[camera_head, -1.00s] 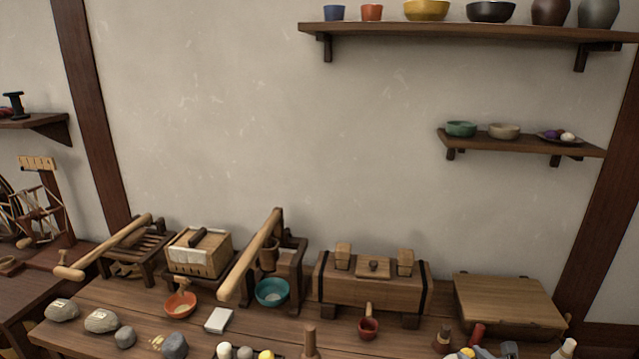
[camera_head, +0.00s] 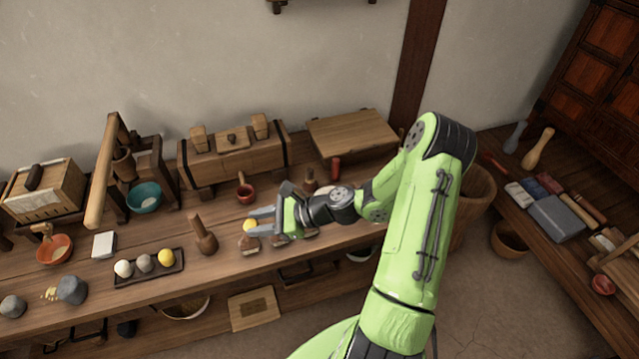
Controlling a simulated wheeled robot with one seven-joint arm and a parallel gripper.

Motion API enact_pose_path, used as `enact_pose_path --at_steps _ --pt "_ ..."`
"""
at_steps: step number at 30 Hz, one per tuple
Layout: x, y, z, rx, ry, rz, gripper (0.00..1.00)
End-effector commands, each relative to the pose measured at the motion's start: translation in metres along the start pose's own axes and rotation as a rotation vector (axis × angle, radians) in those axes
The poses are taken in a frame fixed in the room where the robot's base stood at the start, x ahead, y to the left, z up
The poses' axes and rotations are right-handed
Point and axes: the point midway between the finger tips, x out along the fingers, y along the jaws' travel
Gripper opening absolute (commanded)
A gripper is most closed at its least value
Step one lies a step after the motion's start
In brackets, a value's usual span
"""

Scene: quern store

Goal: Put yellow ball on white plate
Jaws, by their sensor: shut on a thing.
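My gripper (camera_head: 262,219) is shut on a yellow ball (camera_head: 250,226) at its fingertips. It is over the middle of the workbench, right of an upright wooden pestle (camera_head: 203,236); I cannot tell how high. A second yellow ball (camera_head: 166,257) sits at the right end of a small dark tray (camera_head: 122,280), beside a grey and a pale ball. A flat white square piece (camera_head: 104,244) lies on the bench behind the tray's left end; it may be the white plate. My wrist and arm hide part of the bench to the right.
A teal bowl (camera_head: 144,197), an orange bowl (camera_head: 54,250) and a small red cup (camera_head: 244,193) stand on the bench. A wooden chest (camera_head: 232,160) and a frame with a slanted beam (camera_head: 103,180) stand behind. Grey stones (camera_head: 71,290) lie at the left.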

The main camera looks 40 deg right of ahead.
Motion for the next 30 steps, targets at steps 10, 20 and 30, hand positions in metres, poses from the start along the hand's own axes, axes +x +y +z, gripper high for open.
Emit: enact_pose_path --at_steps 10,20,30 --pt "-0.058 -0.106 -0.112 0.188 0.085 -0.460 0.01" --pt "-0.152 -0.176 -0.196 0.356 0.159 -0.864 0.01" --pt "-0.161 -0.179 -0.200 0.370 0.163 -0.892 0.01"
